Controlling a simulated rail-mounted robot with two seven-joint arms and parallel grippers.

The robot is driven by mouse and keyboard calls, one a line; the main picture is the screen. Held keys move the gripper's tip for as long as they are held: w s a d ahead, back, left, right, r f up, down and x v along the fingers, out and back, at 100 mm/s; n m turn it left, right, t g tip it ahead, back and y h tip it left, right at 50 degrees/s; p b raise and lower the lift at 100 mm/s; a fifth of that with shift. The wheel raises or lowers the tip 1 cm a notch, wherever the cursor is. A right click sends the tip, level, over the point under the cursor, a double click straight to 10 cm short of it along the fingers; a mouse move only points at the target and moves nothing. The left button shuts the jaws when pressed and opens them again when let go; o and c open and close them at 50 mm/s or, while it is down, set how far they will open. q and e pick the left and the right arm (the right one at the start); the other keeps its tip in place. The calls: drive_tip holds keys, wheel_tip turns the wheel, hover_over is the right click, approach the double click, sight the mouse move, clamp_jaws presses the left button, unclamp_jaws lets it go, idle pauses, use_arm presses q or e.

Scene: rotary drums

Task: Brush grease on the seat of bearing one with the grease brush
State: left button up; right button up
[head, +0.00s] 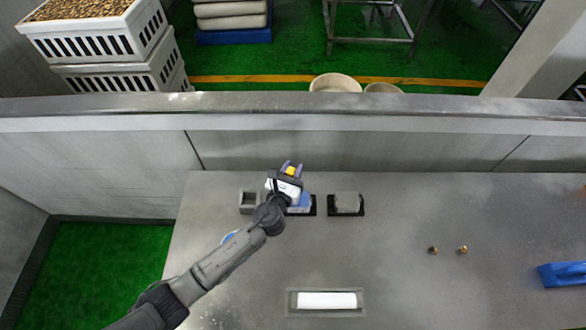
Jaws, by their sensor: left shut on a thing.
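My left gripper (292,169) is over the back left of the grey metal table, shut on a small yellow piece (291,171), which looks like the grease brush. Its bristles are hidden. Just below and behind the gripper, a blue-topped block on a black base (306,204) is partly covered by my wrist. A similar grey block on a black base (347,203) stands right of it. These look like the bearing blocks; which is bearing one I cannot tell. Whether the brush touches a seat is hidden. My right gripper is not in view.
A small open grey box (248,202) stands left of the gripper. Two small brass fittings (463,250) and a blue object (563,274) lie to the right. A white pad in a grey tray (362,302) lies at the front. The table's middle is clear; a low wall (400,150) runs behind.

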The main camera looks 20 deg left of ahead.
use_arm(q)
drive_tip(key=shift+f+b, duration=0.3)
drive_tip(key=shift+f, duration=0.05)
drive_tip(key=shift+w+d, duration=0.1)
drive_tip(key=shift+d, duration=0.1)
